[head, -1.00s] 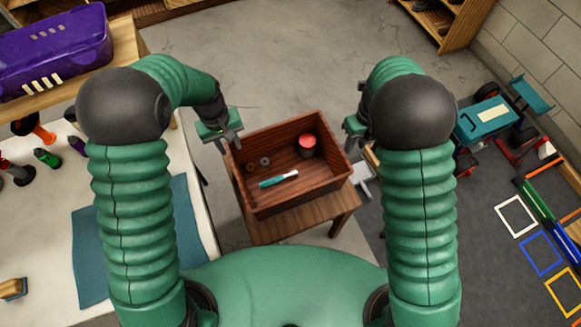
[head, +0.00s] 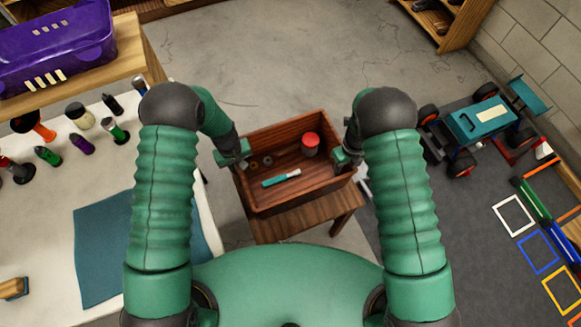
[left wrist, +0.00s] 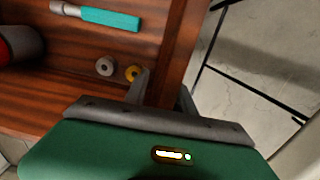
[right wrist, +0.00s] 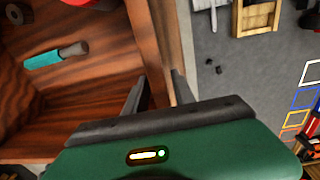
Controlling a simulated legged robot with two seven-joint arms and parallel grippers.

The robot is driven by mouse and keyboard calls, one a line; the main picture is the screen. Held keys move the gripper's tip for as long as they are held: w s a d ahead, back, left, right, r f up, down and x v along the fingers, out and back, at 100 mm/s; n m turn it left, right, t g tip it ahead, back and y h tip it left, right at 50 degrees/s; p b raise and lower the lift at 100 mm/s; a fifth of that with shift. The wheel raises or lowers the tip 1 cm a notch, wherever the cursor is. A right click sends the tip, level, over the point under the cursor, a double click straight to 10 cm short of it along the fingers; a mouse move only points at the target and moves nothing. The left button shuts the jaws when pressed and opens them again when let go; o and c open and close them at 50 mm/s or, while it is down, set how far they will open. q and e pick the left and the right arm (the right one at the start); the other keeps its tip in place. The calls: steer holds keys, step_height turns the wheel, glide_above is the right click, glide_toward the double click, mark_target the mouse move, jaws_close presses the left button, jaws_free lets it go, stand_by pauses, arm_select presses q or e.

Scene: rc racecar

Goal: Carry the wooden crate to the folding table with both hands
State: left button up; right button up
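The wooden crate (head: 300,188) stands on a small wooden stand (head: 310,222) in front of me. Inside lie a teal-handled tool (head: 281,178), a red-topped can (head: 310,144) and two small rings (left wrist: 119,70). My left gripper (head: 236,158) is at the crate's left wall; in the left wrist view its fingers straddle the wall, apparently with a gap. My right gripper (head: 346,160) straddles the right wall, and its fingers (right wrist: 158,88) look open. The white-topped table (head: 55,240) at the left may be the folding table; its legs are hidden.
The white tabletop holds a blue cloth (head: 98,255), several bottles (head: 48,156) and a brush (head: 14,288). A purple bin (head: 55,45) sits on a wooden bench behind. An RC car (head: 480,122) and coloured frames (head: 541,252) are at the right. Grey floor behind the crate is clear.

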arm_select(q)
steer(key=shift+f, duration=0.35)
arm_select(e)
steer(key=shift+f, duration=0.3)
arm_select(q)
steer(key=shift+d, duration=0.2)
arm_select(e)
steer(key=shift+d+f, duration=0.1)
steer(key=shift+d, duration=0.1)
arm_select(q)
steer(key=shift+d, duration=0.1)
arm_select(e)
steer(key=shift+d, duration=0.1)
arm_select(q)
steer(key=c, duration=0.4)
arm_select(e)
steer(key=c, duration=0.4)
arm_select(q)
jaws_close()
arm_select(e)
jaws_close()
